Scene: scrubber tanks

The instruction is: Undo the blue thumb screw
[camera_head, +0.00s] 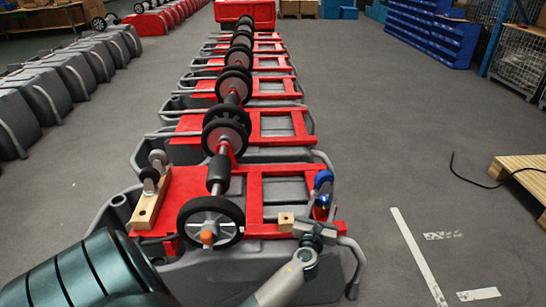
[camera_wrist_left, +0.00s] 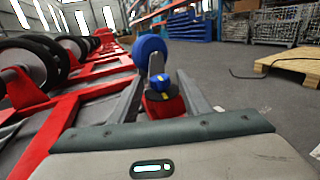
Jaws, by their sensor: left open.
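The blue thumb screw (camera_head: 323,203) is small, with a yellow mark on it, at the near right corner of the closest tank's red frame. In the left wrist view the blue thumb screw (camera_wrist_left: 159,84) sits below a larger blue caster wheel (camera_wrist_left: 150,46), which also shows in the head view (camera_head: 323,178). My left gripper (camera_head: 319,216) is open at this corner. In the left wrist view its two grey fingers (camera_wrist_left: 158,90) stand on either side of the screw, with gaps visible; contact cannot be told. My right gripper is not in view.
The closest grey tank (camera_head: 210,277) carries a red frame (camera_head: 253,195), a black wheel (camera_head: 210,224) and a wooden block with small casters (camera_head: 148,205). More tanks line up behind. A wooden pallet (camera_head: 525,172) lies at right. The grey floor between is mostly clear.

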